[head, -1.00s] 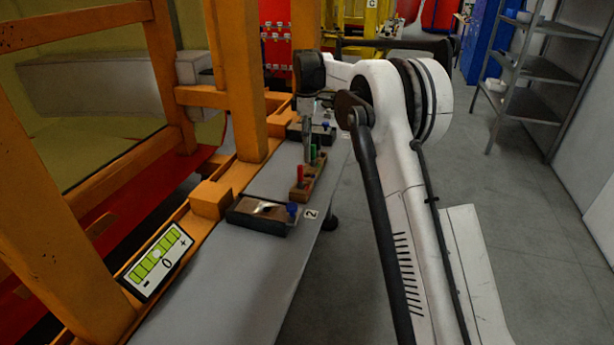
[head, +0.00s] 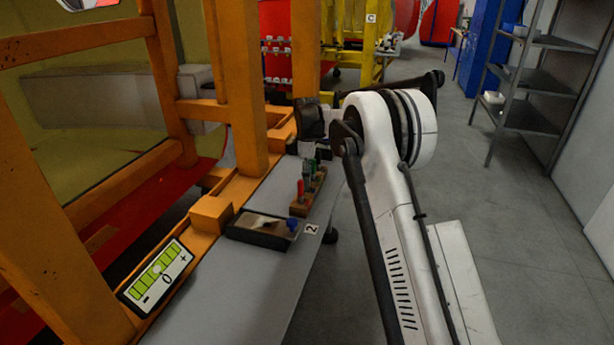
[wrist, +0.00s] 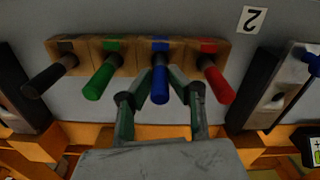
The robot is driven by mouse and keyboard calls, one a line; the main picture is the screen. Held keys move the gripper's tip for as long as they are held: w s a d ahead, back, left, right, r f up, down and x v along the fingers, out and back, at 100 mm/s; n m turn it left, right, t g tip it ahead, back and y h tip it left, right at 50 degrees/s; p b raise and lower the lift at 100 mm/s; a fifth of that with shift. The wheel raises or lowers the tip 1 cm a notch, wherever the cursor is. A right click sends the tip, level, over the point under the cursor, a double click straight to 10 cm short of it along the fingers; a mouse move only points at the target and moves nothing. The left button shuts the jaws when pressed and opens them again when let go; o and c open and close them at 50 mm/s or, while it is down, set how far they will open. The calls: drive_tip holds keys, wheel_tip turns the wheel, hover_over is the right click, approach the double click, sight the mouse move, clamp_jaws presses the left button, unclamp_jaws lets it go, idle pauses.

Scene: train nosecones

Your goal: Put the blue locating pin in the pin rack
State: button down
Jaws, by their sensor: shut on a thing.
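The wooden pin rack (wrist: 130,52) crosses the top of the wrist view with black, green (wrist: 104,72), blue and red (wrist: 213,75) pins in a row. The blue locating pin (wrist: 160,65) stands in the rack between the green and red pins. My gripper (wrist: 162,76) is shut on it, one finger on each side. How deep the pin sits is hidden. In the head view the rack (head: 300,208) stands on the grey table, with my gripper (head: 311,162) over it; the blue pin there is hard to make out.
A dark tray (head: 255,232) with another blue-topped piece (head: 292,225) lies nearer on the table, by the label 2 (head: 311,229). Orange frame posts (head: 240,90) stand along the left. The near table surface (head: 240,280) is clear.

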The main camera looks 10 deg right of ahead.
drive_tip(key=shift+f, duration=0.15)
drive_tip(key=c, duration=1.6)
unclamp_jaws()
drive_tip(key=shift+c, duration=0.2)
